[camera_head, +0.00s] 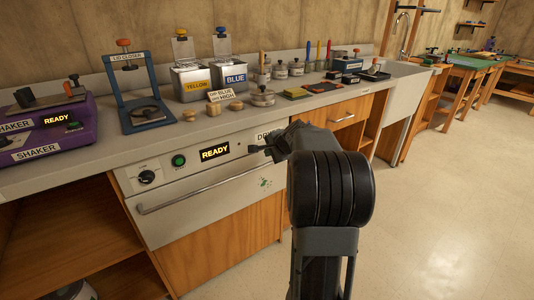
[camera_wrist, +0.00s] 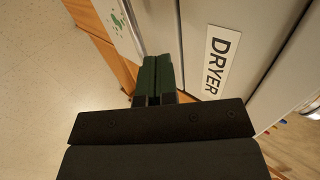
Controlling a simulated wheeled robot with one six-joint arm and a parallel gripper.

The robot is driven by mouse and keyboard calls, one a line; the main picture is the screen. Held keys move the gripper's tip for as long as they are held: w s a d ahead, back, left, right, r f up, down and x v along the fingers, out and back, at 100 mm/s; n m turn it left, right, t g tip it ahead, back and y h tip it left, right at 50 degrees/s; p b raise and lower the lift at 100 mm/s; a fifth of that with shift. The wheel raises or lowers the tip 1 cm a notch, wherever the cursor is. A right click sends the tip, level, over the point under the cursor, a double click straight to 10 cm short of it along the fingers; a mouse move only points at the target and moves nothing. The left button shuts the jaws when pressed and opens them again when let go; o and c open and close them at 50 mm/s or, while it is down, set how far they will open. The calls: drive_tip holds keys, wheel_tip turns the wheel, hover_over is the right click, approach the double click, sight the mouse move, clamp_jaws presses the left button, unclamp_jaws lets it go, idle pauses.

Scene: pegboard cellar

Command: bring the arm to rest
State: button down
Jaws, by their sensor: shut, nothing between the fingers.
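My gripper (camera_head: 262,149) is held out in front of the counter, near the front of the dryer (camera_head: 215,183), at the end of my black arm. In the wrist view its two dark fingers (camera_wrist: 156,75) lie together, shut and empty. The white DRYER label (camera_wrist: 219,62) shows to the right of the fingers in that view. Whether the fingers touch the dryer front, I cannot tell.
The counter holds a purple shaker (camera_head: 48,128), a blue lid closer (camera_head: 140,95), yellow (camera_head: 196,82) and blue (camera_head: 233,75) paint tins and several small jars. A sink (camera_head: 402,70) lies farther right. The floor (camera_head: 450,200) on the right is clear.

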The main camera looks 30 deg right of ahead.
drive_tip(key=s+a+r+n+g+y+p, duration=0.1)
drive_tip(key=s+a+r+n+g+p, duration=0.1)
drive_tip(key=s+a+r+n+p, duration=0.5)
drive_tip(key=s+a+r+n+g+y+p, duration=0.15)
drive_tip(key=s+a+r+p, duration=0.25)
drive_tip(key=a+r+p, duration=0.65)
drive_tip(key=s+a+r+n+g+h+p, duration=0.1)
drive_tip(key=s+a+r+n+p, duration=0.3)
drive_tip(key=s+p, duration=0.2)
drive_tip(key=s+a+r+n+g+h+p, duration=0.1)
drive_tip(key=s+a+r+n+p, duration=0.2)
drive_tip(key=s+r+n+p, duration=0.1)
drive_tip(key=shift+s+a+n+p, duration=0.35)
drive_tip(key=shift+s+n+p, duration=0.3)
drive_tip(key=shift+s+p, duration=0.7)
